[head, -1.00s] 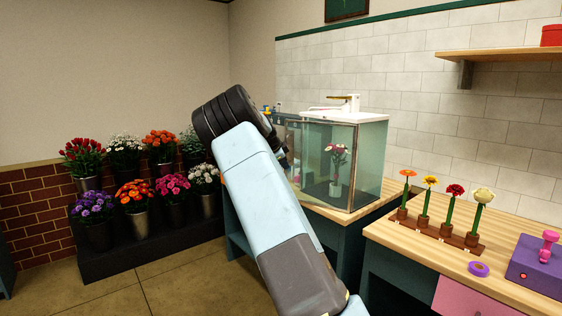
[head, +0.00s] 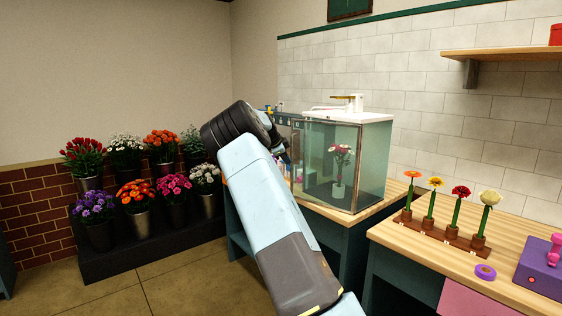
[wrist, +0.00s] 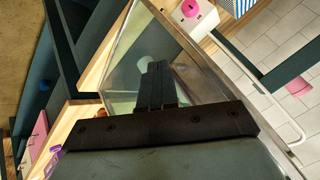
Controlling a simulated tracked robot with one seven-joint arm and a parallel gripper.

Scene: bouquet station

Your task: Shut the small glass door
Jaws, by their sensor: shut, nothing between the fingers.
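The glass case (head: 371,165), with a white top and a small vase of pink and white flowers inside, stands on a wooden-topped bench in the head view. The small glass door appears to be the tinted pane at the case's left side; my arm covers much of that side, so its angle is hard to tell. In the wrist view a framed glass pane (wrist: 120,55) lies beyond my gripper (wrist: 158,68). My gripper is shut and empty, close over the glass; I cannot tell whether it touches. In the head view its fingers are hidden behind my arm.
A flower rack (head: 140,245) with several metal buckets stands at left. A wooden counter (head: 420,262) at right holds a brown stand of single flowers (head: 440,238), a purple tape roll (head: 485,272) and a purple box (head: 540,268). Open floor lies between rack and benches.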

